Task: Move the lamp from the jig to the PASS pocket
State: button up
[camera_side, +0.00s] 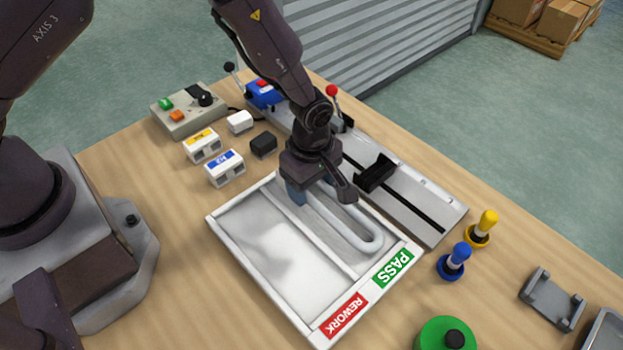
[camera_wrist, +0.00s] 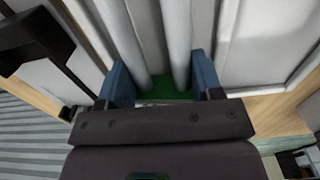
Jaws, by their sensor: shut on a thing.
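The lamp, a white U-shaped tube (camera_side: 378,240), extends from my gripper (camera_side: 301,193) over the PASS pocket (camera_side: 366,262), the right-hand pocket of the white tray. In the wrist view its two parallel tubes (camera_wrist: 180,40) run between the blue fingers of my gripper (camera_wrist: 162,88), shut on the lamp. A green patch shows between the fingers. My wrist hides the lamp's held end in the side view. I cannot tell whether the lamp touches the pocket floor. The jig (camera_side: 427,213), a grey rail with black blocks, lies behind the tray and holds no visible lamp.
The REWORK pocket (camera_side: 265,250) is empty. A control box (camera_side: 188,112) and several small blocks stand at the back left of the table. Yellow (camera_side: 482,228) and blue (camera_side: 454,262) knobbed pieces and a green round piece (camera_side: 430,335) stand to the right.

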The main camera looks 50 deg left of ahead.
jog(key=shift+a, duration=0.25)
jog(key=o, duration=1.2)
jog(key=shift+o, duration=0.2)
jog(key=shift+d, duration=0.1)
jog(key=shift+r, duration=0.15)
jog(key=shift+r, duration=1.15)
jog(key=shift+o, duration=0.4)
jog(key=o, duration=0.5)
notch_tip(320, 180, up, 13)
